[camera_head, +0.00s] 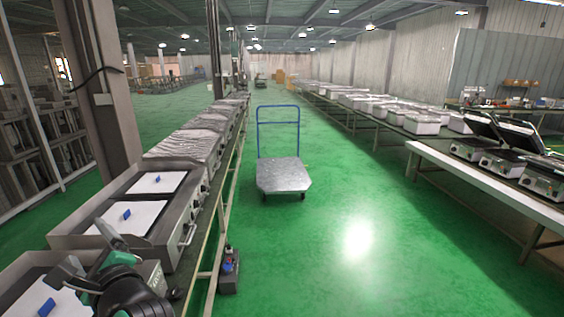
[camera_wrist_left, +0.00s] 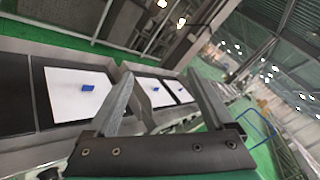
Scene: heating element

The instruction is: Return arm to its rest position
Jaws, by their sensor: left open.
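My left gripper (camera_head: 88,262) is at the lower left of the head view, over the nearest griddle-like heating unit (camera_head: 22,268). In the left wrist view its two fingers (camera_wrist_left: 165,95) stand wide apart with nothing between them. Beyond the fingers are heating units with white sheets (camera_wrist_left: 78,92), each sheet bearing a small blue piece (camera_wrist_left: 88,88). In the head view a second unit (camera_head: 68,241) holds two white sheets (camera_head: 157,182) with blue pieces (camera_head: 127,214). My right gripper is not in view.
A row of wrapped units (camera_head: 186,144) runs along the left line. A blue-handled cart (camera_head: 284,175) stands on the green floor in the middle. A long table (camera_head: 480,177) with appliances is at the right. A pillar (camera_head: 103,95) rises behind the left line.

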